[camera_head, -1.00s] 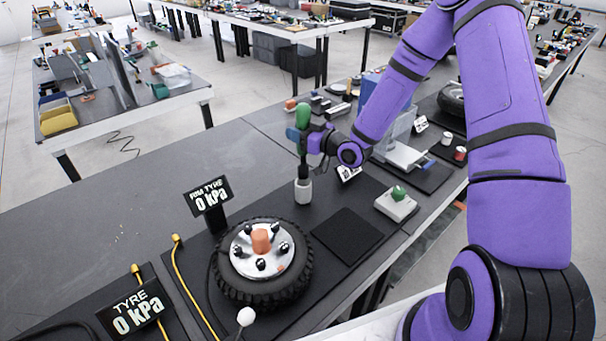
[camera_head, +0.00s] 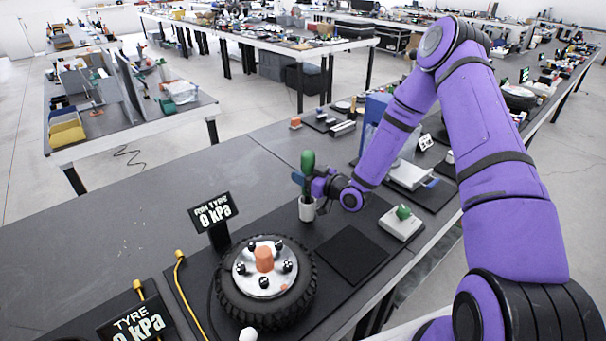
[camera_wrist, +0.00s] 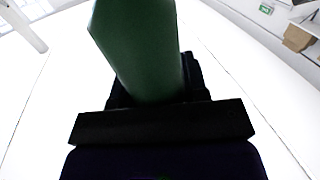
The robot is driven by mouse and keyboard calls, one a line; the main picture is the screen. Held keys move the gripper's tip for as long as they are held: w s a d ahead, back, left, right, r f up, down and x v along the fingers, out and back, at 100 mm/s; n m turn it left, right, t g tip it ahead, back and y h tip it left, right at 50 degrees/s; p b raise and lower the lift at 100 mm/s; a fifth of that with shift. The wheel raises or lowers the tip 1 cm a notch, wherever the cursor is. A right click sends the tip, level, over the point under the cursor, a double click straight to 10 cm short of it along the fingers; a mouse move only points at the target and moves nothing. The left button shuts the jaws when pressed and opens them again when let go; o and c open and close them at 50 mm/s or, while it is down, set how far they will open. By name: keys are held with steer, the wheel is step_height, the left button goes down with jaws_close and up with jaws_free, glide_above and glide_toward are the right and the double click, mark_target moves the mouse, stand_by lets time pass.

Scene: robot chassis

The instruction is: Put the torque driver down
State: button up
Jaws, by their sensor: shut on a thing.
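The torque driver (camera_head: 308,164) has a green handle and stands upright, its lower end inside a small white cup-like holder (camera_head: 307,210) on the dark mat. My gripper (camera_head: 304,182) is shut on the driver just below the upper part of its handle. In the wrist view the green handle of the driver (camera_wrist: 140,50) rises large between the dark jaws and leans slightly left. The driver's tip is hidden in the holder.
A black tyre on a silver rim (camera_head: 266,285) lies in front, with a "RIM TYRE 0 kPa" sign (camera_head: 213,211) beside it. A bare black pad (camera_head: 351,255) and a white box with a green button (camera_head: 401,222) lie right.

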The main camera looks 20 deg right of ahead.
steer(key=shift+f, duration=0.1)
steer(key=o, duration=1)
